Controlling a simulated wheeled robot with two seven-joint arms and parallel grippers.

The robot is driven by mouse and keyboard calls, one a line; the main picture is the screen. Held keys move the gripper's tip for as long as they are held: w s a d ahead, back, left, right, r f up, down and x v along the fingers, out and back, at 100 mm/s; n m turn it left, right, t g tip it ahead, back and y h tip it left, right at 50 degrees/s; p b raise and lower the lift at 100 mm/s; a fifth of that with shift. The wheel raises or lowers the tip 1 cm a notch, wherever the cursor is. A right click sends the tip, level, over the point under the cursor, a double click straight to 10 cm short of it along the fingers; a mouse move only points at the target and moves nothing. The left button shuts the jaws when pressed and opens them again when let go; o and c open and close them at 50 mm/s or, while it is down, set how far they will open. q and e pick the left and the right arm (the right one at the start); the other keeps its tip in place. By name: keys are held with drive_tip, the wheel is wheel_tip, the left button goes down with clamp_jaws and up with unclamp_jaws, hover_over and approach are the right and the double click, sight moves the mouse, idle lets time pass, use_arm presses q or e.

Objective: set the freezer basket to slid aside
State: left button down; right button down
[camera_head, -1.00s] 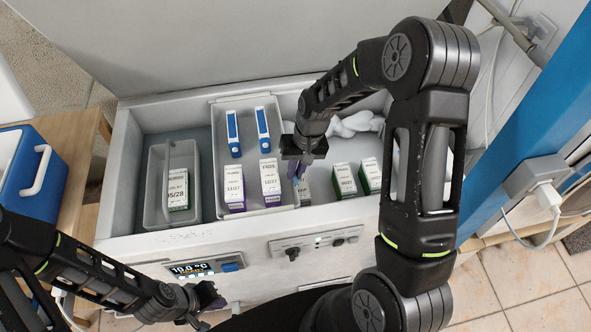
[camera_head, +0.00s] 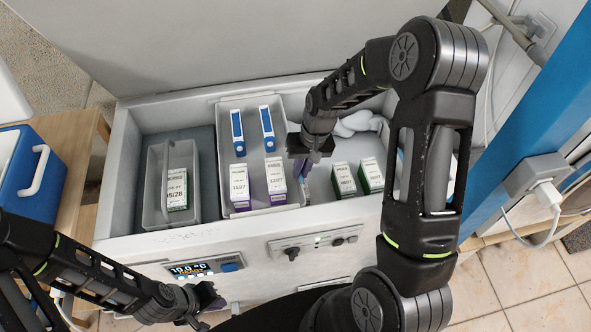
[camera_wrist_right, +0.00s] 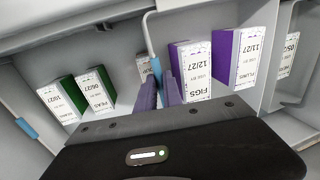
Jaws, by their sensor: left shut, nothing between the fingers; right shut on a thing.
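The freezer basket (camera_head: 253,148) is a grey bin inside the white chest freezer (camera_head: 170,243), left of the middle. It holds two blue-and-white boxes (camera_head: 267,128) at the back and two purple-and-white boxes (camera_head: 275,182) at the front. My right gripper (camera_head: 307,172) is shut on the basket's right side. In the right wrist view its purple fingers (camera_wrist_right: 161,92) are at the basket wall (camera_wrist_right: 158,30), next to the figs box (camera_wrist_right: 190,70). The exact contact is partly hidden. My left gripper (camera_head: 207,303) is shut and empty, low in front of the freezer.
A smaller grey bin (camera_head: 152,190) with a green-and-white box stands at the left in the freezer, with bare floor between it and the basket. Green boxes (camera_head: 343,179) and white lumps (camera_head: 358,122) lie to the right. A blue cooler (camera_head: 25,165) stands left outside.

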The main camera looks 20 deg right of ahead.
drive_tip(key=s+d+b, duration=0.3)
drive_tip(key=s+d, duration=0.1)
drive_tip(key=d, duration=1.2)
drive_tip(key=s+d+b, duration=0.3)
drive_tip(key=s+d, duration=0.1)
drive_tip(key=d, duration=1.2)
drive_tip(key=shift+s, duration=0.2)
drive_tip(key=shift+d, duration=0.15)
drive_tip(key=c, duration=1.5)
unclamp_jaws()
wheel_tip(320, 180, up, 8)
drive_tip(key=d, duration=0.1)
drive_tip(key=shift+s+d+f, duration=0.15)
drive_tip(key=shift+s+d, duration=0.05)
